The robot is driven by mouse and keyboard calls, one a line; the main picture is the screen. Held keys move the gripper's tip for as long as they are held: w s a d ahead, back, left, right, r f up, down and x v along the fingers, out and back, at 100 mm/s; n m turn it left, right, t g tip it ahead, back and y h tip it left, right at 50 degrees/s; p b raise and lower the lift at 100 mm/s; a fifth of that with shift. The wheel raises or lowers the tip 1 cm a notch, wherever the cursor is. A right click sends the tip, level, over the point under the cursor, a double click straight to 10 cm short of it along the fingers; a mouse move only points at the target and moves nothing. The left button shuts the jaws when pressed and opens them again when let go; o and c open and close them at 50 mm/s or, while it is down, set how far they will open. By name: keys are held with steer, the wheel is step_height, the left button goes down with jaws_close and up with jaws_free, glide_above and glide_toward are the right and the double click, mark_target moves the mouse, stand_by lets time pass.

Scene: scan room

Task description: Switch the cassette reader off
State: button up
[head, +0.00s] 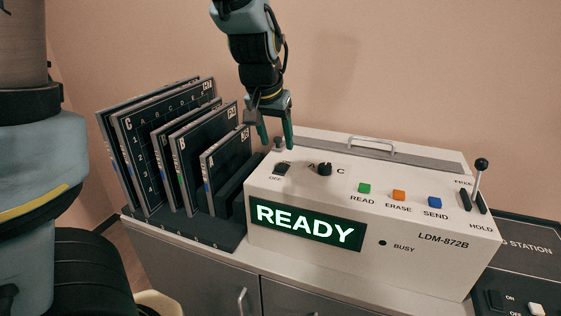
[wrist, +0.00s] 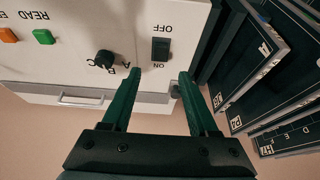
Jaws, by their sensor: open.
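The cassette reader (head: 420,262) is a white box marked LDM-872B, and its lit display (head: 308,228) reads READY. Its black power rocker switch (head: 281,168) sits at the left end of the sloped top panel, with OFF printed in front of it. In the wrist view the same switch (wrist: 160,49) lies between the OFF and ON labels; which side is pressed I cannot tell. My gripper (head: 276,142) is open and empty above the back left of the reader, behind the switch. In the wrist view my gripper's green fingertips (wrist: 160,76) straddle the line to the switch, apart from it.
A black A-B-C knob (head: 324,169) is right of the switch, then green, orange and blue buttons (head: 398,195) and a lever (head: 478,176). A rack (head: 190,231) of several black cassettes stands close on the left. A dark panel (head: 525,247) is at right.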

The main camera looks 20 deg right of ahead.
mark_target(282, 165)
steer(key=b+x, duration=0.1)
steer(key=x, duration=0.7)
jaws_close()
stand_by(0.3)
